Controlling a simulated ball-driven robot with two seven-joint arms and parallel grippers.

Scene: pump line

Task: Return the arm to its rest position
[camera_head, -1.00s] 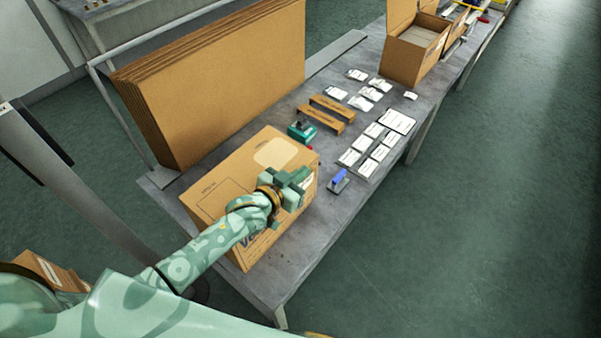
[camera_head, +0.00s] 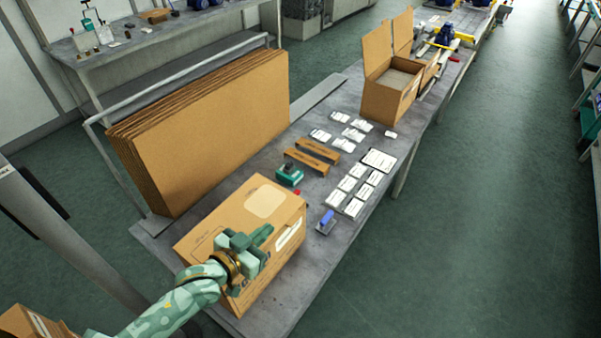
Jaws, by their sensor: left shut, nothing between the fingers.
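My left arm comes in from the bottom left, green with a pale camouflage pattern. My left gripper (camera_head: 262,237) is shut and empty. In the picture it lies over the front part of a closed cardboard box (camera_head: 207,232) on the table. I cannot tell whether it touches the box. The box has a pale label patch on top and a white label on its right side. My right gripper is not in view.
The grey table (camera_head: 318,262) runs to the upper right. Flat cardboard sheets (camera_head: 215,140) stand behind the box. A green tool (camera_head: 289,175), a blue-handled stamp (camera_head: 326,222), white packets (camera_head: 352,134), and an open box (camera_head: 390,95) are on it. Floor at right is clear.

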